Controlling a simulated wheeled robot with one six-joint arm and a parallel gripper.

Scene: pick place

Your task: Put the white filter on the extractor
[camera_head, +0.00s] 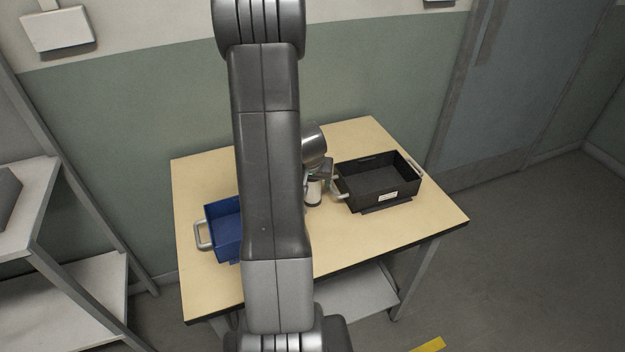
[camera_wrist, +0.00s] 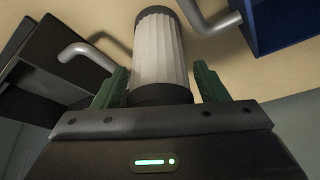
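The white filter (camera_wrist: 160,50) is a pleated cylinder with dark end caps. It also shows in the head view, standing on the table (camera_head: 313,192), partly hidden by my arm. My gripper (camera_wrist: 161,72) has green fingers, one on each side of the filter's near end. A narrow gap shows between the fingertips and the filter, so the gripper looks open around it. I cannot make out anything that is surely the extractor.
A black bin (camera_head: 400,192) with metal handles is right of the filter on the wooden table (camera_head: 345,255). A blue bin (camera_head: 225,228) is at left, partly behind my arm. A grey shelf (camera_head: 85,285) stands further left. The table's right front is clear.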

